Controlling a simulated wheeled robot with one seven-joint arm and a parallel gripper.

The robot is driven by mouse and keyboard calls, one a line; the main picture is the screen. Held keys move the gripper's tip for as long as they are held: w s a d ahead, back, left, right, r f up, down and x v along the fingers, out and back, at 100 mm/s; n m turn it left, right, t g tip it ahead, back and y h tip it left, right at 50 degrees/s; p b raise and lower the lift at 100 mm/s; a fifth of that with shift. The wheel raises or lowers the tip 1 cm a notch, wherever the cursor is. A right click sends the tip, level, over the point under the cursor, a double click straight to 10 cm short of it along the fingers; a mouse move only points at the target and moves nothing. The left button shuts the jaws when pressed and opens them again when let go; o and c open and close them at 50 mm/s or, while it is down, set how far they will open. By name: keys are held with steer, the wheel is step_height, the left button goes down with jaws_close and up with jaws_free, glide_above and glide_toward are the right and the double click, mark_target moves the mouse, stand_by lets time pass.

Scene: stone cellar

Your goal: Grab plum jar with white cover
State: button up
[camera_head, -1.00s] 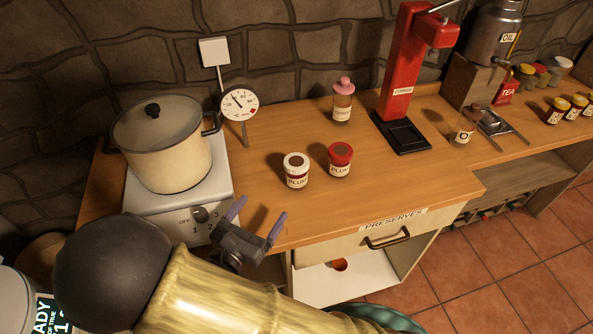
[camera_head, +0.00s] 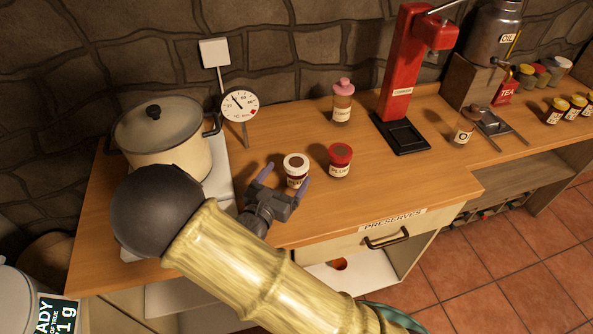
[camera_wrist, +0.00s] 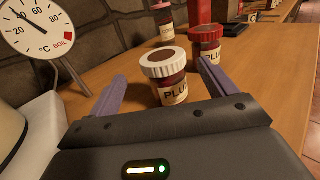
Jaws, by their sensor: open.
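The plum jar with the white cover (camera_head: 296,169) stands upright on the wooden counter, dark red with a pale label and a brown disc on its lid. It also shows in the wrist view (camera_wrist: 165,76), between and just beyond my fingers. My gripper (camera_head: 281,180) is open and empty, low over the counter, its fingers pointing at the white-covered jar. In the wrist view my fingers (camera_wrist: 160,90) spread to either side of it. A second plum jar with a red cover (camera_head: 340,161) stands close on the right; my right finger comes near it in the wrist view (camera_wrist: 205,43).
A lidded pot (camera_head: 165,135) on a hotplate and a dial thermometer (camera_head: 240,105) stand left. A pink-topped bottle (camera_head: 342,103) and a red press (camera_head: 407,70) stand behind. The counter's front right is clear above the preserves drawer (camera_head: 390,232).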

steer(key=x, duration=0.5)
steer(key=shift+d+f+p, duration=0.2)
steer(key=shift+d+p, duration=0.05)
steer(key=shift+p, duration=0.1)
steer(key=c, duration=1.2)
steer(key=shift+r, duration=0.15)
step_height(320, 180, up, 10)
steer(key=shift+f, duration=0.1)
